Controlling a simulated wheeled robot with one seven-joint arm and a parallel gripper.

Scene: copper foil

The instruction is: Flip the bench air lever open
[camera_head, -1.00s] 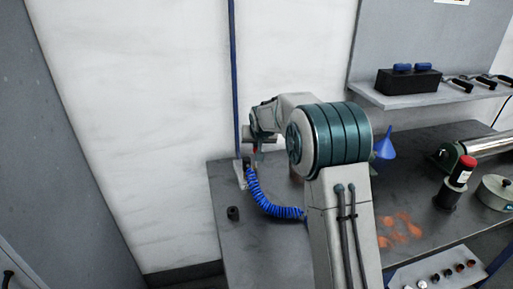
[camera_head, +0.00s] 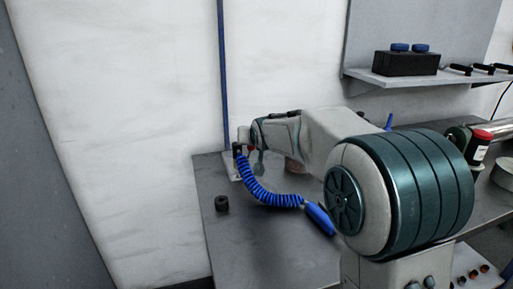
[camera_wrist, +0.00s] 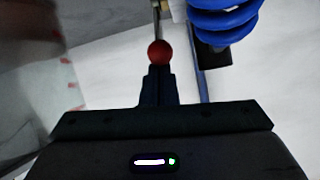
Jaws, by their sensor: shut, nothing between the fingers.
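The air lever shows as a red ball knob (camera_wrist: 160,52) on a thin metal stem in the wrist view, at the top middle. My gripper (camera_wrist: 158,72) is shut and empty, its fingertips pointing at the knob and overlapping its lower edge in the picture. I cannot tell whether they touch it. In the head view, a small red spot of the knob (camera_head: 251,148) shows beside the wrist at the back left of the bench. The gripper's fingers are mostly hidden there by my arm. A blue coiled air hose (camera_head: 265,192) hangs from the fitting and also shows in the wrist view (camera_wrist: 225,18).
The grey bench (camera_head: 240,240) has a small black cylinder (camera_head: 221,203) on its left part. A blue pipe (camera_head: 222,70) runs up the white wall. A shelf (camera_head: 420,76) with a black box (camera_head: 405,63) is at the upper right. The bench's front left is clear.

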